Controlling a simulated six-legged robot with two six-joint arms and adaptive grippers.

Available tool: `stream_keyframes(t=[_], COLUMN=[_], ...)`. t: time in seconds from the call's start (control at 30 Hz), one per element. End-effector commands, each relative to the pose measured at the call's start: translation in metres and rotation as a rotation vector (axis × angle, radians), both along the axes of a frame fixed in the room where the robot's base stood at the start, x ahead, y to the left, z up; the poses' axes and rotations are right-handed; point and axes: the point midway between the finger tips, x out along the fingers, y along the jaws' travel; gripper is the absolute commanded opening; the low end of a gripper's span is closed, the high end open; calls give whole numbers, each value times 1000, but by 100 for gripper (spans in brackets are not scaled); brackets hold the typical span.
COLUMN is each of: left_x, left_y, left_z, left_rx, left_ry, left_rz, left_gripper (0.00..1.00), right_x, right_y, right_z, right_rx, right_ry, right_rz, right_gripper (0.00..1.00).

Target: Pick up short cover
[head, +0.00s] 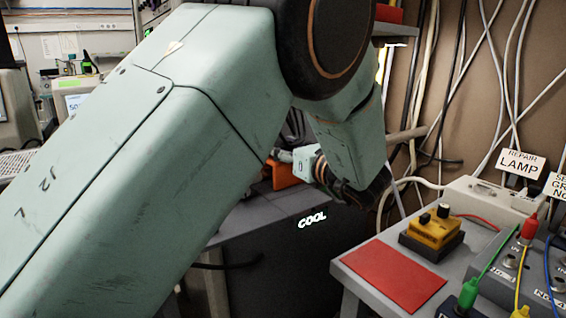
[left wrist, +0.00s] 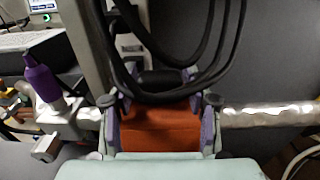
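My left arm, pale green, crosses the head view, and its dark wrist bends back to the left. My left gripper (head: 292,160) is small and partly hidden there, beside an orange piece (head: 284,178). In the left wrist view, lavender-grey finger parts stand wide apart on both sides of an orange-red block (left wrist: 160,130). The block fills the space between them; I cannot tell whether they press on it. I cannot tell for sure which thing is the short cover. My right gripper is not in view.
A metal pipe (left wrist: 268,114) runs sideways behind the block, with a purple-handled valve (left wrist: 43,80) at left. Black cables (left wrist: 165,80) hang close above. In the head view, a grey table at right holds a red plate (head: 394,276) and a yellow box (head: 436,231).

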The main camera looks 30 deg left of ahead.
Motion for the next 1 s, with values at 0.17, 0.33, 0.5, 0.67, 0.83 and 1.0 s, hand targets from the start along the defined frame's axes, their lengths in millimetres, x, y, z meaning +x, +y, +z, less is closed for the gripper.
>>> stream_keyframes(t=[0.17,0.33,0.5,0.67,0.83,1.0], left_x=[0,1,1,1,3,7], left_y=[1,1,2,2,3,6], left_z=[0,0,0,0,1,5], left_rx=[0,0,1,1,0,-2], left_ry=[0,0,-1,-1,-1,-3], left_rz=[0,0,0,0,0,-1], left_gripper=[31,17,5,5,5,5], right_x=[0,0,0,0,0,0], right_y=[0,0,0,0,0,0], right_z=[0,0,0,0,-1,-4], right_rx=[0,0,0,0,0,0], right_ry=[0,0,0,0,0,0], right_rz=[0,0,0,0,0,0], right_gripper=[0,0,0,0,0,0])
